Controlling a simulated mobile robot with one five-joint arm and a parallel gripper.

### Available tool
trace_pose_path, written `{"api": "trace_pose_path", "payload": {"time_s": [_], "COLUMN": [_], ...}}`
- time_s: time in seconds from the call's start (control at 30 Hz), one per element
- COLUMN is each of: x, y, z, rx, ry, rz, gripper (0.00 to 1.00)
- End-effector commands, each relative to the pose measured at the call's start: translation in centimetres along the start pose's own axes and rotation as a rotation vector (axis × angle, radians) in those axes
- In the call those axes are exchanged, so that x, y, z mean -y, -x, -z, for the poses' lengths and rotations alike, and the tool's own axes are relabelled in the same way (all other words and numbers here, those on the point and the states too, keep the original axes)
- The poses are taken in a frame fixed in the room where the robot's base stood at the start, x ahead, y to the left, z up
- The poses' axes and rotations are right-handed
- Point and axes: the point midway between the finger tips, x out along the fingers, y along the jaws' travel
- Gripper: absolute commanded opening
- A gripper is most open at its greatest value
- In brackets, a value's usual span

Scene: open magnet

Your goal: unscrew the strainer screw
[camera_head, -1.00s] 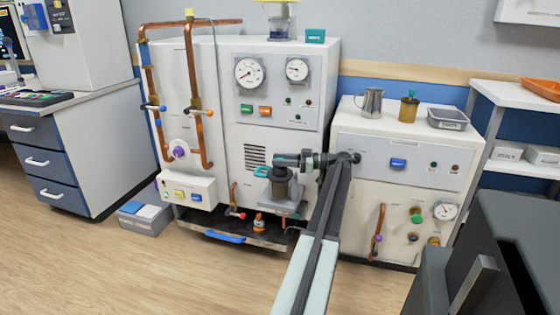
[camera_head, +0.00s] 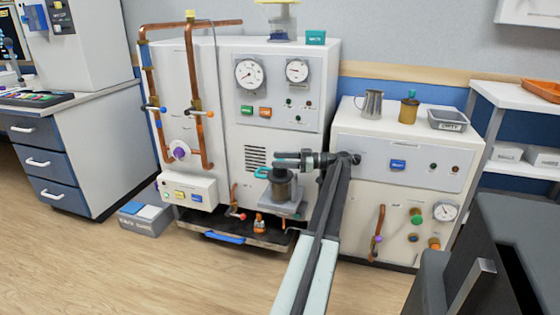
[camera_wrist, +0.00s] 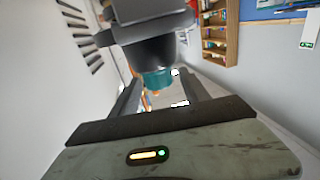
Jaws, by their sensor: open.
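In the wrist view, a teal cylindrical piece (camera_wrist: 157,79), which looks like the strainer screw, sticks out from under a dark rounded body (camera_wrist: 152,53). My gripper (camera_wrist: 160,88) is open, with one finger on each side of the teal piece. I cannot tell whether either finger touches it. In the head view, my arm reaches to the front of the white machine (camera_head: 285,60). A dark cylinder (camera_head: 282,187) and a teal part (camera_head: 262,172) show at the arm's end.
Copper pipes (camera_head: 196,80) run up the machine's left side. A dark tray with a blue handle (camera_head: 225,238) lies low in front. A second white cabinet (camera_head: 400,160) stands right, carrying a jug (camera_head: 371,103). A grey box (camera_head: 145,217) sits on the floor; the floor in front is clear.

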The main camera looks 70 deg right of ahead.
Motion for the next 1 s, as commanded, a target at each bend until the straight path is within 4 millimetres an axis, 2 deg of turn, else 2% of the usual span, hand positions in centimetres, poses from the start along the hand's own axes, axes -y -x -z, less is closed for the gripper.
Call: {"api": "trace_pose_path", "payload": {"time_s": [0.03, 0.17, 0.2, 0.23, 0.6, 0.8, 1.0], "x": [0.0, 0.0, 1.9, 3.0, 13.0, 15.6, 16.0], "y": [0.0, -0.1, 0.0, 0.1, 1.1, 1.5, 1.6], "z": [1.4, 4.5, 3.5, 3.4, 4.2, 4.5, 4.5], "rx": [0.000, 0.000, 0.000, 0.000, 0.000, 0.000, 0.000], "ry": [0.000, 0.000, 0.000, 0.000, 0.000, 0.000, 0.000], "rz": [0.000, 0.000, -0.001, -0.001, 0.000, 0.000, 0.001], "gripper": [0.54, 0.54, 0.54, 0.54, 0.54, 0.54, 0.54]}}
